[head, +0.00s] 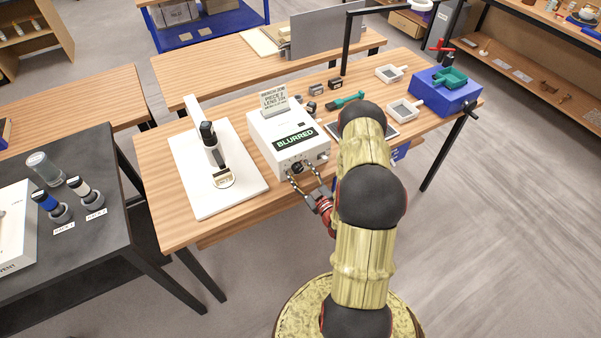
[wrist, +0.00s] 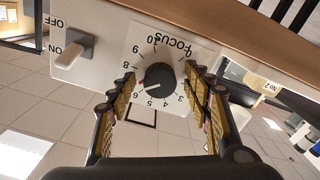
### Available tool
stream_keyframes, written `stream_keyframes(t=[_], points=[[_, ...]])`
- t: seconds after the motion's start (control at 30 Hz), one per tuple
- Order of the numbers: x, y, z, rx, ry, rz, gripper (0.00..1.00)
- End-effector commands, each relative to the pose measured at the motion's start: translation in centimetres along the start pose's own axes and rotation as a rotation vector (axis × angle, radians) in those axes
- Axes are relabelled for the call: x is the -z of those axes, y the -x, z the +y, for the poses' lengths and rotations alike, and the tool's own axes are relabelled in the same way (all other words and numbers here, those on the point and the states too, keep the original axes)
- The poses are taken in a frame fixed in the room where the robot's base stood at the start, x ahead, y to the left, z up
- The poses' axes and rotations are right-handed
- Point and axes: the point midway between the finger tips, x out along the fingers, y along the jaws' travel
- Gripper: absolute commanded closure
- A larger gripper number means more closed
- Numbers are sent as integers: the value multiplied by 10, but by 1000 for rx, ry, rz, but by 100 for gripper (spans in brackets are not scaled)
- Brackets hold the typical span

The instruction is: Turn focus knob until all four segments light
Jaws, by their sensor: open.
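The focus knob (wrist: 160,78) is a black dial on a white panel marked FOCUS, with numbers around it, in the wrist view. Its pale-red pointer mark faces the side near 6 and 7. The white box (head: 262,131) carries it on its front, and the knob also shows small in the head view (head: 298,167). A dark sign (head: 295,136) on the box reads BLURRED. No lit segments can be made out. My gripper (wrist: 162,82) is open, its two fingers on either side of the knob; contact cannot be told. In the head view my gripper (head: 307,181) is at the box front.
An ON/OFF switch (wrist: 74,50) sits beside the dial. A microscope-like stand (head: 211,145) on a white board (head: 190,163) is left of the box. Small dark blocks, a green-handled tool (head: 345,101) and white trays lie behind and right.

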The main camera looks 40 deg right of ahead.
Motion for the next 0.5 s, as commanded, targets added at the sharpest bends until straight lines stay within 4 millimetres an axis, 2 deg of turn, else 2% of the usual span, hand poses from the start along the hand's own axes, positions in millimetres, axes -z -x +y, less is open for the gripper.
stream_keyframes(t=[0.13, 0.23, 0.5], points=[[0, 6, 0, -1, 0, -1, 50], [-1, 19, 0, -1, -3, -4, 50], [-1, 74, 1, -4, -3, -3, 50]])
